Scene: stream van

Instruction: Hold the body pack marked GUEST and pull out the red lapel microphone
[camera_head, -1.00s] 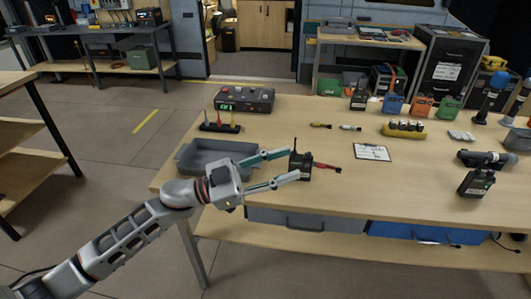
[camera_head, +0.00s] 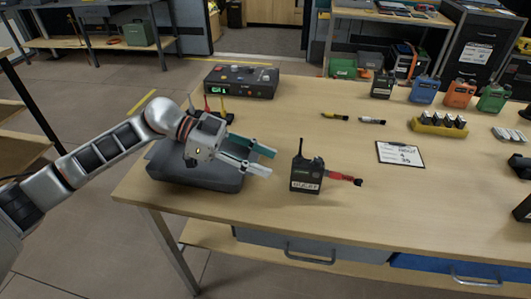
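The black body pack (camera_head: 307,172) stands upright on the wooden table (camera_head: 280,225), with a short antenna on top and a white label that appears to read GUEST. The red lapel microphone (camera_head: 342,178) sticks out from its right side, its dark tip over the table. My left gripper (camera_head: 270,162) is open and empty. Its fingertips point right, to the left of the pack and apart from it. My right gripper is not in view.
A grey tray (camera_head: 160,166) lies under my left gripper. A box with a green display (camera_head: 241,81) stands behind. A clipboard (camera_head: 400,154), a yellow holder (camera_head: 437,126) and several coloured packs (camera_head: 459,94) are to the right. The table in front of the pack is clear.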

